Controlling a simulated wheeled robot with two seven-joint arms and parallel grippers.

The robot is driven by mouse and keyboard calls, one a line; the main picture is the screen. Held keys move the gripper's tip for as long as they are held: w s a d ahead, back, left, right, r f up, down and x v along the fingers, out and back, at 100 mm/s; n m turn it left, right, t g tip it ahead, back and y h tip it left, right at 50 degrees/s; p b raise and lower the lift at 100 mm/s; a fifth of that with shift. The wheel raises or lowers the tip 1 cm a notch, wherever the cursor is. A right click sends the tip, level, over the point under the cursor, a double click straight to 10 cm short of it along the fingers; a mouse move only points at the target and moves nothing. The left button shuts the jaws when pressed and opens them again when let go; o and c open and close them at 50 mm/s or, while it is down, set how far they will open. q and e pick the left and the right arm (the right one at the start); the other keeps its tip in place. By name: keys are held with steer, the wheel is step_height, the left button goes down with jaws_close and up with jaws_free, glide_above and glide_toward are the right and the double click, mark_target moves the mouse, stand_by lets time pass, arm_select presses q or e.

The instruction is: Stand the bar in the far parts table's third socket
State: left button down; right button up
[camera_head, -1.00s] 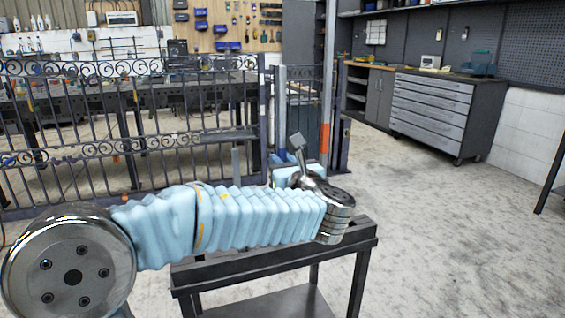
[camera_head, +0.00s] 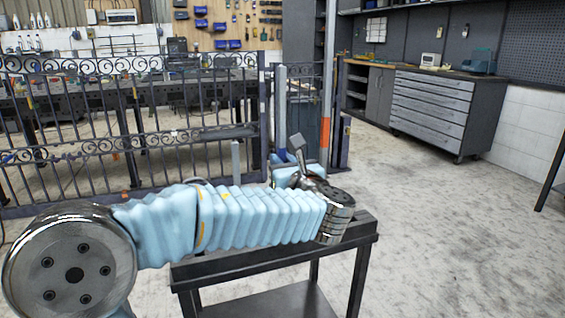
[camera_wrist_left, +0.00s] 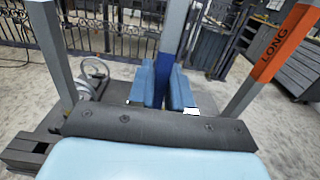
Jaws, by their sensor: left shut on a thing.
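My left gripper (camera_head: 284,168) is at the end of my blue-sleeved arm, mostly hidden behind its own wrist in the head view. In the left wrist view its blue fingers (camera_wrist_left: 166,88) are shut on a grey bar with a blue band (camera_wrist_left: 172,52). That blue-banded bar (camera_head: 281,105) looks upright in the head view; its lower end is hidden. A taller bar with an orange band (camera_head: 326,130) stands to its right and reads LONG in the wrist view (camera_wrist_left: 279,45). A short plain grey bar (camera_head: 235,160) stands to its left. My right gripper is not in view.
A dark table (camera_head: 225,268) stands close in front, under my arm; sockets on it are hidden. A scrolled iron gate (camera_head: 130,135) stands behind at left, with a long workbench (camera_head: 60,105) beyond. A drawer cabinet (camera_head: 430,105) is at back right.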

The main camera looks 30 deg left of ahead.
arm_select(q)
steer(key=shift+f+b, duration=1.55)
steer(key=shift+f, duration=0.55)
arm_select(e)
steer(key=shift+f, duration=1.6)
arm_select(q)
steer(key=c, duration=1)
jaws_free()
steer(key=shift+o, duration=0.2)
steer(key=shift+f, duration=0.1)
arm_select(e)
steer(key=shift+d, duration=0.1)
arm_select(q)
steer(key=v, duration=1.4)
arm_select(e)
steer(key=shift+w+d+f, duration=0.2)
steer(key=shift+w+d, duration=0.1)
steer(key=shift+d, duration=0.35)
arm_select(q)
steer(key=shift+a, duration=0.1)
